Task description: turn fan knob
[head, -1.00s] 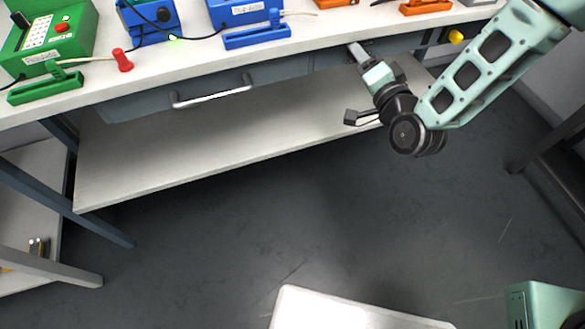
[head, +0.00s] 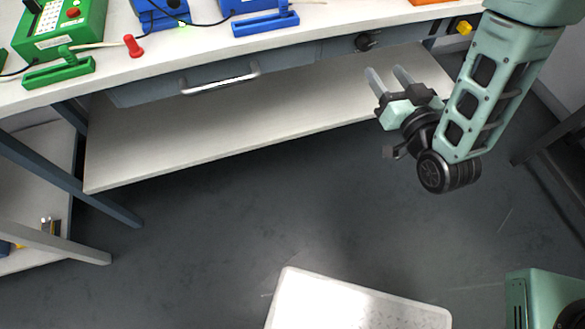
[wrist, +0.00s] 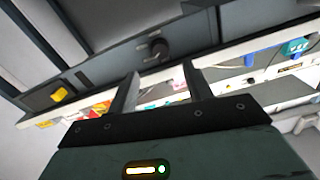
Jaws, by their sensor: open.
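The fan knob is a round black knob (head: 364,42) on the grey front panel under the bench top, right of the drawer. In the wrist view the same knob (wrist: 157,48) sits on the panel just beyond and above the fingertips, roughly between them. My gripper (head: 388,77) is open and empty, below and a little right of the knob in the head view, apart from it. Its two fingers (wrist: 161,80) point toward the panel in the wrist view. The knob's marking is too small to read.
A yellow knob or button (head: 464,27) is on the panel further right. A drawer with a silver handle (head: 221,79) is to the left. A lower shelf (head: 230,138) runs beneath. Blue (head: 265,24) and green (head: 58,72) devices stand on the bench top.

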